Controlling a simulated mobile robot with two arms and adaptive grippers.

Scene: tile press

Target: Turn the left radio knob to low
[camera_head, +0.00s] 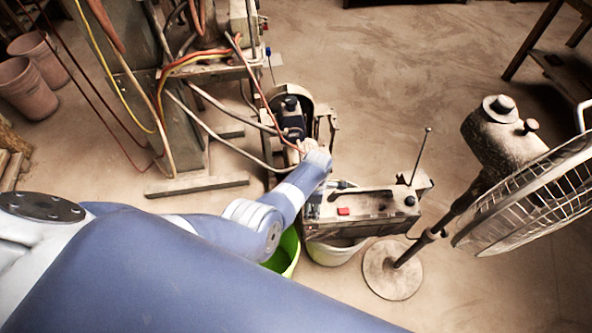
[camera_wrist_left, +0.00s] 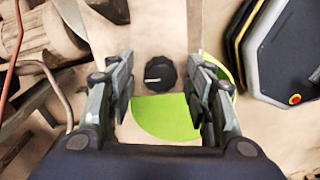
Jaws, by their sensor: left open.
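The radio (camera_head: 368,208) is a dark box with a red button on top and a raised antenna. It rests over a pale bucket. A round black knob (camera_wrist_left: 160,74) with a light pointer mark shows in the left wrist view, its mark lying roughly sideways. My left gripper (camera_wrist_left: 160,80) is open, with one finger on each side of the knob and a visible gap on both sides. In the head view my left arm reaches the left end of the radio; its fingers and the knob cannot be made out there. My right gripper is not in view.
A green bucket (camera_head: 284,254) stands under the arm, beside the pale bucket (camera_head: 336,251). A standing fan (camera_head: 530,195) is to the right. A machine with loose cables (camera_head: 180,75) stands behind on the left. Open floor lies at the back right.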

